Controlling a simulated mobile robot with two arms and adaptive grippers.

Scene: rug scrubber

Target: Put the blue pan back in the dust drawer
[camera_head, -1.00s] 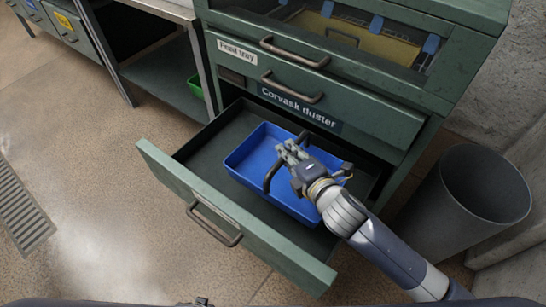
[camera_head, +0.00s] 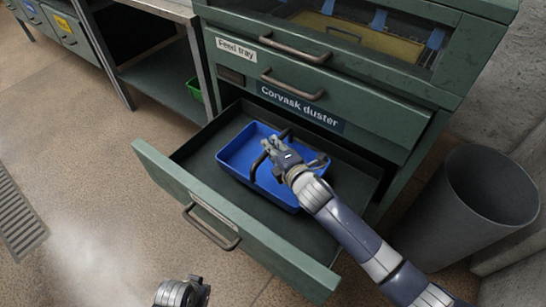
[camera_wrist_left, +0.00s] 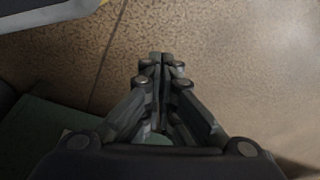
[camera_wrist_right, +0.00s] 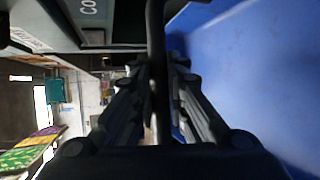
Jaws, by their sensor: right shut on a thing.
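The blue pan (camera_head: 238,158) is inside the open bottom drawer (camera_head: 285,258) of the green cabinet, toward its left and middle part. A dark arched handle spans the pan. My right gripper (camera_head: 270,150) is shut on this handle, and the right wrist view shows the bar (camera_wrist_right: 157,45) between the fingers with the blue pan (camera_wrist_right: 250,75) beside it. I cannot tell whether the pan's bottom touches the drawer floor. My left gripper (camera_head: 182,292) is low at the bottom edge of the head view. Its fingertips (camera_wrist_left: 161,62) meet, empty, in the left wrist view.
The closed drawer with the Corvask duster label (camera_head: 300,106) sits directly above the open one. A grey bin (camera_head: 480,205) stands right of the cabinet. A metal table with a green container (camera_head: 195,88) is at the left. Floor in front is clear.

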